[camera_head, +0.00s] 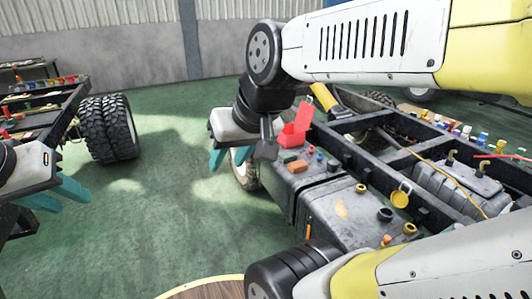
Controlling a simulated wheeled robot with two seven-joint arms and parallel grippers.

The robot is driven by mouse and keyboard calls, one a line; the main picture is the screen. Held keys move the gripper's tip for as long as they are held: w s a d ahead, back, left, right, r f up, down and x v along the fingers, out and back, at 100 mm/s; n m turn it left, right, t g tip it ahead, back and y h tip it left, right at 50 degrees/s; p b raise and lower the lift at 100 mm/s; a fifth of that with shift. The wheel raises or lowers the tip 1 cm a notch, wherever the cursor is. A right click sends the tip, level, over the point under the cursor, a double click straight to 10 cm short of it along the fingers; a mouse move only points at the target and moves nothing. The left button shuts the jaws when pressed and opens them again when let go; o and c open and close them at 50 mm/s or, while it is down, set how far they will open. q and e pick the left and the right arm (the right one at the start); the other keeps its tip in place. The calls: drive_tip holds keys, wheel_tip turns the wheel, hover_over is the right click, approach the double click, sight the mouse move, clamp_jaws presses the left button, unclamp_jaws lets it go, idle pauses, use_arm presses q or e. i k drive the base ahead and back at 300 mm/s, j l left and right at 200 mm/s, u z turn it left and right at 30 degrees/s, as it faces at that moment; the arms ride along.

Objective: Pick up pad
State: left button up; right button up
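I cannot tell for sure which item is the pad. A small reddish-brown block (297,166) and a small green block (287,157) lie on the grey tank top of the near chassis frame, beside an open red box (296,128). My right gripper (229,160) hangs just left of them over the chassis edge, its teal fingers apart, with nothing seen between them. My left gripper (57,196) is at the left edge, its teal fingers apart and empty over the floor.
The chassis (330,205) fills the right side, with caps, a yellow padlock-like item (401,196) and cables on it. Another chassis with black wheels (107,128) stands at left. The green floor (150,220) between them is clear. My arm links cover the upper and lower right.

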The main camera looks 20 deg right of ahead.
sight(297, 167)
drive_tip(key=z, duration=1.25)
